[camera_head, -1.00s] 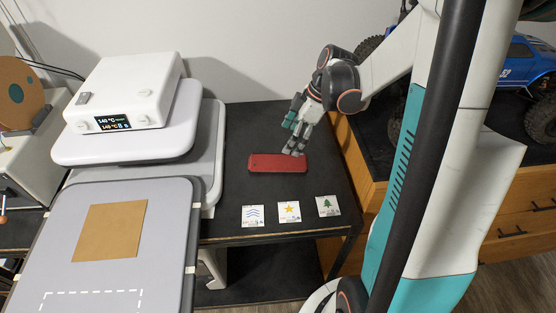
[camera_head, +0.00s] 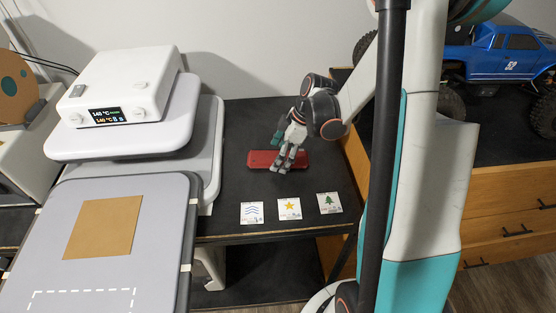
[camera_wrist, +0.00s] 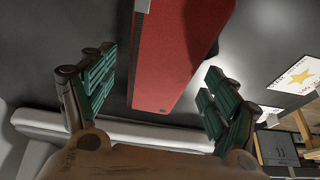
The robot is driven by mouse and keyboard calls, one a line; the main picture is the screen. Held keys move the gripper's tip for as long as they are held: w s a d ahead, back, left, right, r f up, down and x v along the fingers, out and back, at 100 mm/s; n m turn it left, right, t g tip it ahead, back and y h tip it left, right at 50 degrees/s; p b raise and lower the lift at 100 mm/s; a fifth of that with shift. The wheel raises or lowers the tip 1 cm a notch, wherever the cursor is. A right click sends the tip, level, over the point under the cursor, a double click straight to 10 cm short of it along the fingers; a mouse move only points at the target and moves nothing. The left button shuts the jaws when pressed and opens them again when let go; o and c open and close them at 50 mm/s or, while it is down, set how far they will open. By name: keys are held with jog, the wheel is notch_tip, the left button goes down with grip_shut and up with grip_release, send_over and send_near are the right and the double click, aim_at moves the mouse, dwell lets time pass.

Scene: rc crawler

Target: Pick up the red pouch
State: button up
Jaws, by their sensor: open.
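The red pouch (camera_head: 262,159) lies flat on the black table to the right of the white press. My gripper (camera_head: 283,168) is over the pouch's middle and right part in the head view and hides some of it. In the wrist view the red pouch (camera_wrist: 168,55) shows between the two green-padded fingers of my gripper (camera_wrist: 158,98), its near end pointing towards the palm. The fingers are open, one to each side, with a gap to the pouch. I cannot tell how high the fingertips are above the table.
The heat press (camera_head: 125,90) with a lit display stands at left, its grey platen (camera_head: 60,240) carrying a brown square (camera_head: 104,228). Three picture cards, with waves (camera_head: 252,213), a star (camera_head: 289,209) and a tree (camera_head: 328,203), lie near the table's front edge. A blue crawler (camera_head: 505,55) stands on a cabinet at right.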

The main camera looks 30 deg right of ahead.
jog(key=c, duration=1.1)
jog(key=shift+r, duration=0.1)
